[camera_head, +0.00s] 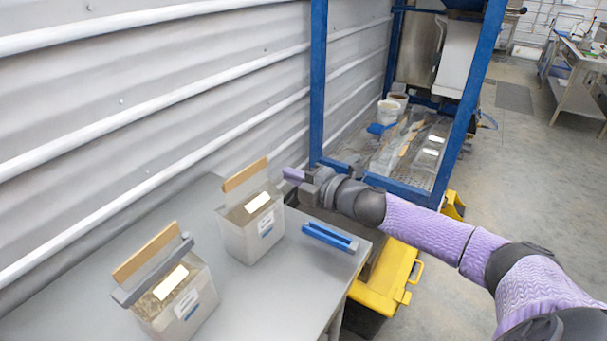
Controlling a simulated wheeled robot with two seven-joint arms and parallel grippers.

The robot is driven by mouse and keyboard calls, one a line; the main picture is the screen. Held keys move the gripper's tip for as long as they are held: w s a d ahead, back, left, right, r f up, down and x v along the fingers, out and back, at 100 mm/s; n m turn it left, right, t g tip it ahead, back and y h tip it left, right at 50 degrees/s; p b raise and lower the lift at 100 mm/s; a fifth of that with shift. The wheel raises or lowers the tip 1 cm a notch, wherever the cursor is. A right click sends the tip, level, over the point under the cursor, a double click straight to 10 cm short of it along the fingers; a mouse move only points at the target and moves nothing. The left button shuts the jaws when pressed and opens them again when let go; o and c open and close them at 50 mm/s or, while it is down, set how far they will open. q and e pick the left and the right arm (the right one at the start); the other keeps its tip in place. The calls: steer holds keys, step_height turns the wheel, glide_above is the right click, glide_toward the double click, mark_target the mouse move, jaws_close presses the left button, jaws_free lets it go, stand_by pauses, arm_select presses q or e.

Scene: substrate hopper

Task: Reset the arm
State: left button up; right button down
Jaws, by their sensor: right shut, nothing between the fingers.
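My right arm comes in from the lower right, with purple links and dark joints. My right gripper (294,176) is shut and empty, held up near the far end of the grey table. It is to the right of the farther substrate box (250,230) and apart from it. My left gripper is not in view.
The grey table (270,300) bears two boxes; the nearer box (180,305) has a grey bar across its top. A blue clip (330,238) lies near the table's right edge. A yellow-lidded bin (388,278) and a blue frame (318,85) stand beyond. Corrugated wall is at left.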

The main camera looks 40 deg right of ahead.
steer(key=shift+r+v, duration=0.25)
steer(key=shift+v, duration=0.75)
